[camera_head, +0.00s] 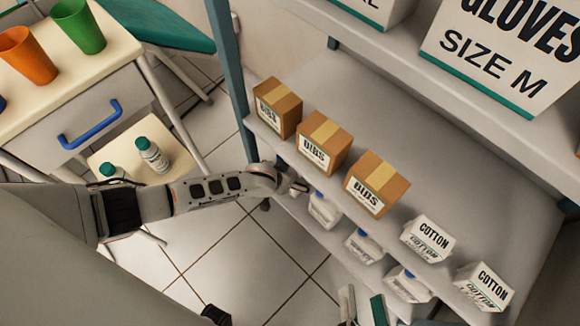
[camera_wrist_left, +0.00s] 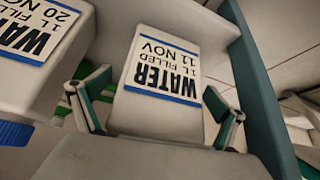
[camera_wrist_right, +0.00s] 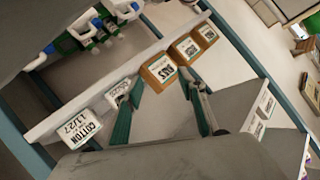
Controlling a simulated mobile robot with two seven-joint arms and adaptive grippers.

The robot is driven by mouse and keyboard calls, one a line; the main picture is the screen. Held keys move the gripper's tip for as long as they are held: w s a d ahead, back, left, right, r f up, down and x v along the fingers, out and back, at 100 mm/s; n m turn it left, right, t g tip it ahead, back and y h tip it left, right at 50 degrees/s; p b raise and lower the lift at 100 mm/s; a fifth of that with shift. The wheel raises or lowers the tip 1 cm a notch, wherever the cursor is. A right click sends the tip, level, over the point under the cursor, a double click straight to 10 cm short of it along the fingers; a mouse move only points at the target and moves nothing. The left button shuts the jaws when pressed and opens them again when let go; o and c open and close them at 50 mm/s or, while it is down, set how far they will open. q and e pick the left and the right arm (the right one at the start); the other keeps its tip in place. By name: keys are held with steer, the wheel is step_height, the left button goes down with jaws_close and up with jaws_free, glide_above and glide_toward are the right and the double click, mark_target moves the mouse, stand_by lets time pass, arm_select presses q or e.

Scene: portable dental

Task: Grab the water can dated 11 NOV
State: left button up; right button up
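The white water can labelled "WATER 1 L FILLED 11 NOV" (camera_wrist_left: 158,108) is upside down in the left wrist view, with a blue stripe on its label. My left gripper (camera_wrist_left: 160,104) is open, one finger on each side of this can in the picture; contact cannot be told. In the head view my left gripper (camera_head: 294,187) reaches the lower shelf, partly hidden. A second can, dated 20 NOV (camera_wrist_left: 35,45), stands to its left. My right gripper (camera_wrist_right: 162,103) is open and empty; its green fingers (camera_head: 362,308) show at the bottom of the head view.
Several white containers (camera_head: 364,246) line the lower shelf. Brown BIBS boxes (camera_head: 322,145) and COTTON boxes (camera_head: 428,238) stand on the shelf above. A teal post (camera_wrist_left: 262,95) rises right of the 11 NOV can. A side table (camera_head: 75,95) with cups is at the left.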

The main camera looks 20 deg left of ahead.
arm_select(q)
steer(key=c, duration=2)
steer(key=shift+r, duration=0.1)
steer(key=shift+c, duration=0.4)
